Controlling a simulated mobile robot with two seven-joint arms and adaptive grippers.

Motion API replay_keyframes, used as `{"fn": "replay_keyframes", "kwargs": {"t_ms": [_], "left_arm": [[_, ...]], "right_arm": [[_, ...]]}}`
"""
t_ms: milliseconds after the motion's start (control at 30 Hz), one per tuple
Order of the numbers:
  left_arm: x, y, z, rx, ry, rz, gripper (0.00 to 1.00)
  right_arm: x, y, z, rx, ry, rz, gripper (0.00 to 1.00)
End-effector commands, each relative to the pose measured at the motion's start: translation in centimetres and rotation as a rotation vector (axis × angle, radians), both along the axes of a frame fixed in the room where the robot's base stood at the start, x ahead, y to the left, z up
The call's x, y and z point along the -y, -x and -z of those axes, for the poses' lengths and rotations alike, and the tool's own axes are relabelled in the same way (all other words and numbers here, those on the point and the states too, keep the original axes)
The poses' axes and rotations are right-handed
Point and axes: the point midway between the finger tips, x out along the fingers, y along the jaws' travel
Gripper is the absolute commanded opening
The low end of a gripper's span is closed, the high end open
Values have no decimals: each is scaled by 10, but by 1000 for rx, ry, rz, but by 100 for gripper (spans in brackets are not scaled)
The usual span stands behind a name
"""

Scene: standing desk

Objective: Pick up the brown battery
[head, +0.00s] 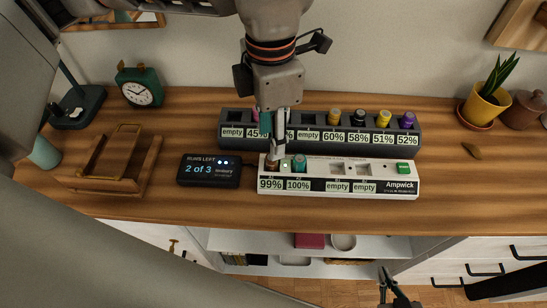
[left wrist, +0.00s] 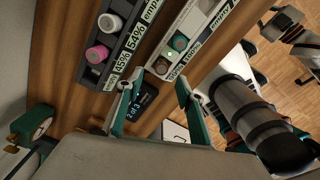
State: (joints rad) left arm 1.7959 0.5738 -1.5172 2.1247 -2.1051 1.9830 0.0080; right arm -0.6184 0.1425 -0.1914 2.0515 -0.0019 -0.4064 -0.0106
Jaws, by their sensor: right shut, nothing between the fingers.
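The brown battery (head: 271,166) stands in the first slot of the white charger (head: 330,192), above the 99% label, partly hidden by my left gripper (head: 275,150). In the left wrist view the brown battery (left wrist: 161,66) shows just beyond the teal fingertips. My left gripper (left wrist: 160,84) is open with nothing between its fingers; the battery is ahead of the gap. A teal battery (head: 299,162) stands in the slot beside it, labelled 100%. My right gripper (head: 384,278) is shut and empty, low in front of the desk.
A dark battery rack (head: 318,152) with several coloured batteries stands behind the charger. A black display (head: 209,171) reading "2 of 3" is to the left. A wooden tray (head: 115,165), green clock (head: 139,88) and yellow plant pot (head: 487,104) stand further out. The desk's right side is mostly clear.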

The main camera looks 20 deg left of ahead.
Motion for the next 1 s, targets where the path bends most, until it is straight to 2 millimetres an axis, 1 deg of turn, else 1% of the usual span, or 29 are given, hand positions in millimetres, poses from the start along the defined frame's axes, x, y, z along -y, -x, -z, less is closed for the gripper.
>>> {"fn": "replay_keyframes", "kwargs": {"t_ms": [33, 167, 267, 400, 500, 600, 767, 867, 900, 933, 1000], "left_arm": [[0, 1, 8, -5, 0, 1, 37], [0, 1, 16, -4, 1, 2, 37], [1, 2, 26, -7, 1, 2, 37], [2, 4, 48, -10, 3, 2, 37], [2, 3, 60, -7, 3, 2, 37], [2, 3, 64, -4, 3, 2, 37], [2, 2, 62, -3, 3, 2, 37], [2, 2, 62, -3, 3, 2, 14], [2, 2, 62, -3, 3, 2, 3], [2, 2, 62, -3, 3, 2, 0], [2, 2, 62, -3, 3, 2, 0]], "right_arm": [[0, 1, 2, -3, 0, 0, 0], [0, 1, 2, -3, 2, 0, 0], [0, 1, 3, -2, 3, -1, 0], [0, 2, 6, -5, 4, -2, 0], [1, 3, 8, -8, 6, -1, 0], [1, 3, 8, -8, 8, -1, 0], [2, 1, 7, -5, 8, -1, 0], [2, 1, 7, -5, 8, -1, 0], [2, 1, 7, -5, 8, -1, 0], [2, 1, 7, -5, 8, -1, 0], [2, 1, 6, -4, 8, -1, 0]]}}
